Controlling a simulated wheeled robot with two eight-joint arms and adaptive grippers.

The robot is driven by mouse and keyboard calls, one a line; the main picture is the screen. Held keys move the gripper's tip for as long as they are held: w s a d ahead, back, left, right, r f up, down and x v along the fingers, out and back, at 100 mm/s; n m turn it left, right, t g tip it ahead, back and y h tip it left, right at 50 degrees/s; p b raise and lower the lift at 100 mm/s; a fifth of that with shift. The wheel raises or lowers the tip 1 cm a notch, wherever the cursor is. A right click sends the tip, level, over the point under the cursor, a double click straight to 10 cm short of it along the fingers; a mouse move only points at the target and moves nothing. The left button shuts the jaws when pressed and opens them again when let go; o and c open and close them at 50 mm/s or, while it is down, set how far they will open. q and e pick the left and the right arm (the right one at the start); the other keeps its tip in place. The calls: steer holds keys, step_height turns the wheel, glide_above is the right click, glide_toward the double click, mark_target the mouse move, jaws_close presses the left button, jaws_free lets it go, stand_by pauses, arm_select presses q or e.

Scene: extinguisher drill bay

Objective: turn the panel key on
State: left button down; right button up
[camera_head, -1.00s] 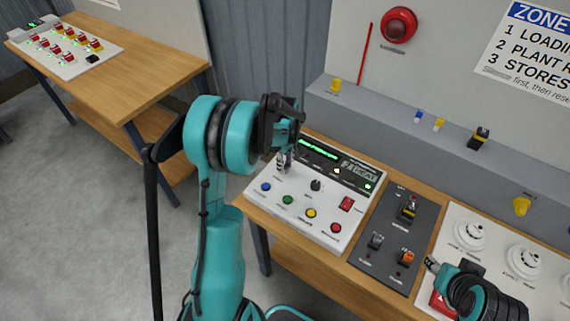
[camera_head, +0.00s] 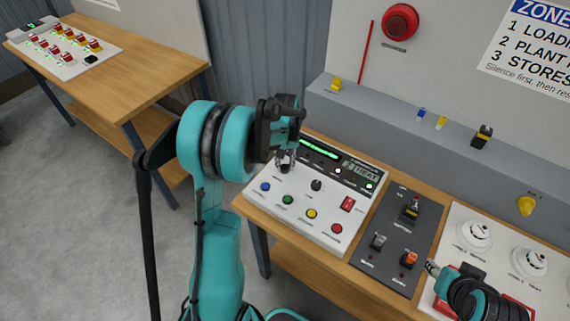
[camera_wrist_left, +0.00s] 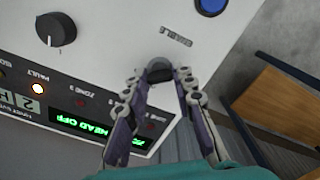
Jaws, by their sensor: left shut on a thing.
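The white control panel (camera_head: 318,205) lies on the wooden bench. The panel key (camera_wrist_left: 158,65) is a small dark round piece at the panel's corner, beside a printed label, in the left wrist view. My left gripper (camera_head: 285,163) points down at that corner, and its two fingers (camera_wrist_left: 161,76) are shut on the key, one on each side. In the head view the fingers largely hide the key. My right gripper (camera_head: 432,267) is at the lower right, beside the dark switch plate; its jaws are too small to read.
The panel has a black knob (camera_head: 316,185), a red switch (camera_head: 347,204), several coloured buttons and a lit green display (camera_head: 319,149). The dark switch plate (camera_head: 397,240) and round white detectors (camera_head: 474,235) lie to the right. Another bench (camera_head: 140,75) stands at the back left.

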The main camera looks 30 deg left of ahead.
arm_select(q)
steer(key=shift+m, duration=0.9)
steer(key=c, duration=1.2)
jaws_free()
step_height(320, 180, up, 12)
